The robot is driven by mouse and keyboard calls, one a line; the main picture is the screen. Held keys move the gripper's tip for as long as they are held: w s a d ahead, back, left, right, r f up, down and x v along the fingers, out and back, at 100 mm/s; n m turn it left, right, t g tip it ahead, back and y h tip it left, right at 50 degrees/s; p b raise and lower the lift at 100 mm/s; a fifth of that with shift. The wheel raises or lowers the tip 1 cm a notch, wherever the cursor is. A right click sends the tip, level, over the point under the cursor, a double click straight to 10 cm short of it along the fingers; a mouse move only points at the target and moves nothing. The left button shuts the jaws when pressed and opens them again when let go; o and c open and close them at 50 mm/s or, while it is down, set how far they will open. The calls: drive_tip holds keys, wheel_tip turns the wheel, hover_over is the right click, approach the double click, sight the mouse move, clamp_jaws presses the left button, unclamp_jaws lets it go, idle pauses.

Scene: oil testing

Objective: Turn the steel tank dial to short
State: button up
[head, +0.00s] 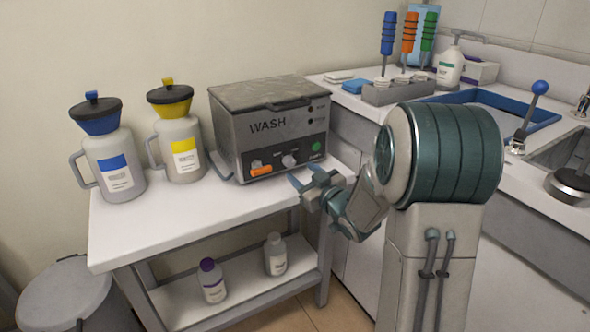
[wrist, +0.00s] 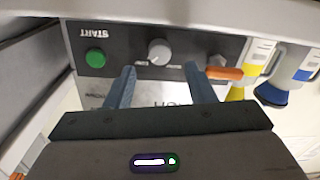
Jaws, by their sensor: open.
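The steel tank (head: 268,125) is a grey box marked WASH on the white bench. Its dark front panel carries a round grey dial (head: 289,160), with an orange-handled lever (head: 260,169) to the left and a green button (head: 316,147) to the right. My gripper (head: 306,178) is open in front of the panel, just right of and below the dial. In the wrist view, which is upside down, the dial (wrist: 160,52) lies just beyond and between the open fingertips (wrist: 158,72), apart from them. The small labels beside the dial are too small to read surely.
In the wrist view the orange lever (wrist: 225,73) is close to one finger. Jugs with a blue funnel (head: 112,160) and a yellow funnel (head: 180,145) stand left of the tank. A counter with a tool rack (head: 398,93) is at right. The bench front (head: 200,215) is clear.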

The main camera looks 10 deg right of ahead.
sight(291, 163)
drive_tip(key=x, duration=0.4)
drive_tip(key=shift+w+a+b, duration=0.15)
drive_tip(key=shift+w+b, duration=0.15)
drive_tip(key=shift+w, duration=0.05)
drive_tip(key=c, duration=1)
drive_tip(key=shift+o, duration=0.2)
